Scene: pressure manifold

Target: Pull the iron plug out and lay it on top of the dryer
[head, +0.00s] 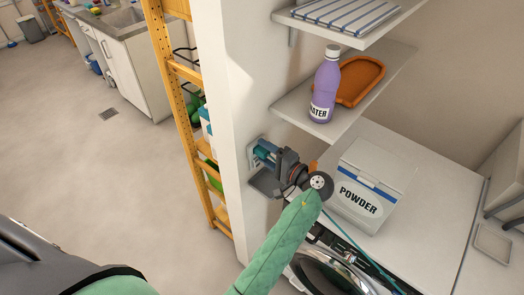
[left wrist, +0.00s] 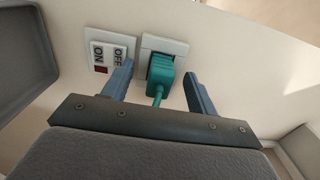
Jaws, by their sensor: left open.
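The iron plug (left wrist: 160,70) is teal and sits in a white wall socket (left wrist: 178,47) in the left wrist view, its cord hanging toward me. My left gripper (left wrist: 158,80) is open, with one blue finger on each side of the plug and visible gaps between. In the head view my left gripper (head: 265,153) is at the wall beside the pillar; it largely hides the plug and socket. The dryer (head: 425,185) has a white flat top and a round front door, at lower right in the head view. My right gripper is not in view.
An ON/OFF switch (left wrist: 110,52) is left of the socket. A POWDER box (head: 369,185) stands on the dryer; the top right of it is clear. Above, a shelf (head: 290,107) holds a purple WATER bottle (head: 325,85) and an orange tray (head: 360,80). A teal cord (head: 360,250) crosses the dryer's front.

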